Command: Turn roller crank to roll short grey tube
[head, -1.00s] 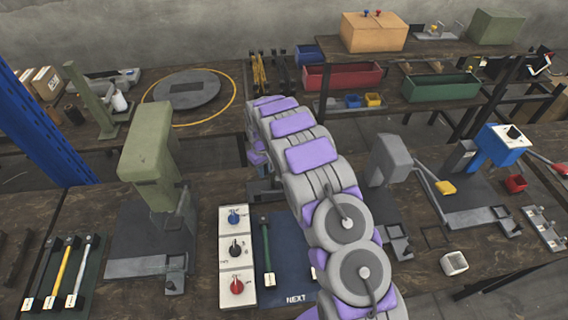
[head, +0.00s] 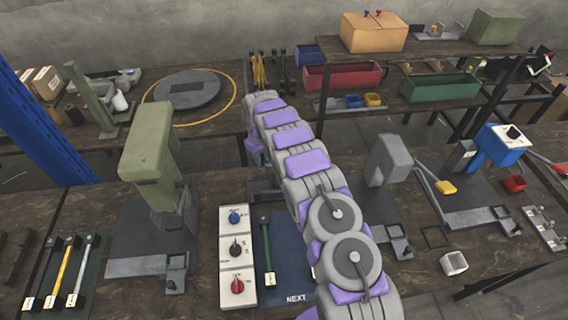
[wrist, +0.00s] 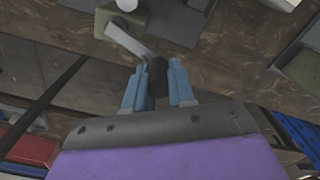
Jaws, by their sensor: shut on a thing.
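In the wrist view, my gripper (wrist: 157,72) has its blue fingers on both sides of a dark, round crank handle (wrist: 157,84) and is shut on it. The machine behind the hub is mostly cut off. In the head view my own arm reaches to the back bench and hides the gripper and crank. I cannot make out the short grey tube in either view.
A green press (head: 150,150) stands left of my arm and a grey press (head: 388,160) to its right. A three-knob panel (head: 236,255) and a blue NEXT mat (head: 285,262) lie near my arm. Red (head: 343,76) and green (head: 440,87) bins stand at the back right.

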